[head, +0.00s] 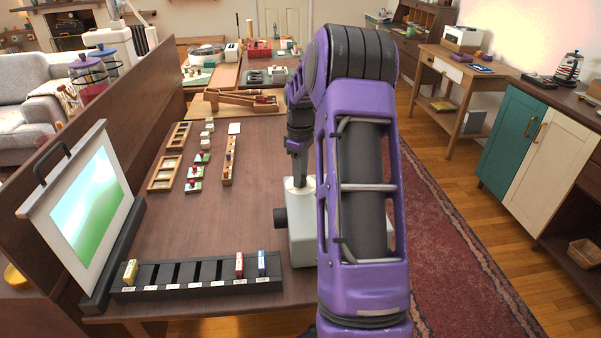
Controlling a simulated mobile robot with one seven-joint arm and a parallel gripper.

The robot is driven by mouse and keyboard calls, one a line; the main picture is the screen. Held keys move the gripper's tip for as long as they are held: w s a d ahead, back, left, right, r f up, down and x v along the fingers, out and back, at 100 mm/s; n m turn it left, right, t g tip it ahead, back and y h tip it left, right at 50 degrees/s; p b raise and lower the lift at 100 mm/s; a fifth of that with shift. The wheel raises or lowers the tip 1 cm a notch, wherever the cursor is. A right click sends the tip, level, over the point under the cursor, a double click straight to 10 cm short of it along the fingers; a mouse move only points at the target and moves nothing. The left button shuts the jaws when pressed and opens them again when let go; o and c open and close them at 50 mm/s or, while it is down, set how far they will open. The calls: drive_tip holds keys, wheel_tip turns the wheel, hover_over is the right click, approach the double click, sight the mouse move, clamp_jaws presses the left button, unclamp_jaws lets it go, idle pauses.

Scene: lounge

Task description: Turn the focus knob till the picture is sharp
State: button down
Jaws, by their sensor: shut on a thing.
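The white projector (302,240) stands on the near right part of the brown table, partly hidden behind my arm. Its black lens (280,217) points left toward the screen. The screen (95,205) stands upright at the table's left edge and shows a picture of soft blue, white and green areas with blurred edges. My gripper (299,180) points down at the top of the projector and is shut on the focus knob there. The knob is mostly hidden by the fingers, and its angle cannot be made out.
A black slotted rack (200,273) with a yellow, a red and a blue slide lies along the table's near edge. Wooden trays (165,172) and small blocks stand farther back. A wooden partition (150,95) runs along the left. Open floor with a red rug (450,250) lies to the right.

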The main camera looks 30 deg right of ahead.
drive_tip(key=m+p, duration=0.1)
drive_tip(key=m, duration=0.3)
drive_tip(key=shift+r, duration=0.15)
drive_tip(key=shift+m+p, duration=0.5)
drive_tip(key=shift+m, duration=1)
drive_tip(key=shift+c, duration=2.2)
unclamp_jaws()
wheel_tip(320, 180, up, 17)
drive_tip(key=p, duration=0.2)
drive_tip(key=shift+r, duration=0.15)
